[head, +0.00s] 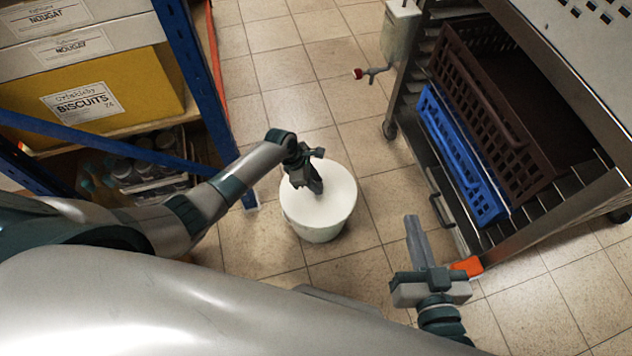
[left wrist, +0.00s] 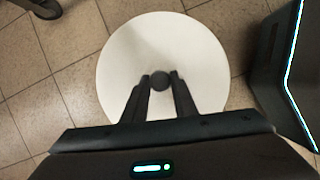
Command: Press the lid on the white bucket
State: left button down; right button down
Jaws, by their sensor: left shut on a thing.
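The white bucket (head: 322,234) stands upright on the tiled floor near the middle of the head view. A round white lid (head: 338,190) covers its top. The lid also fills the middle of the left wrist view (left wrist: 205,65), with a dark round knob (left wrist: 160,80) at its centre. My left gripper (head: 318,190) is over the lid, shut on the knob, with a finger on either side of it. I cannot tell whether the lid's rim is fully down. My right gripper (head: 413,226) is away from the bucket, low at the right; its finger opening is not clear.
A blue-framed shelf (head: 205,80) with a biscuits box (head: 150,85) stands left of the bucket. A metal rack (head: 450,215) with brown (head: 490,120) and blue crates (head: 455,150) stands right. Floor (head: 270,110) behind the bucket is clear.

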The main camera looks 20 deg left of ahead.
pick_arm(q)
jog(key=shift+p, duration=0.45)
dwell(0.3)
dwell(0.3)
jog(key=c, duration=0.9)
grip_release()
jog(key=shift+r+p, duration=3.5)
jog(key=shift+p, duration=0.85)
grip_shut()
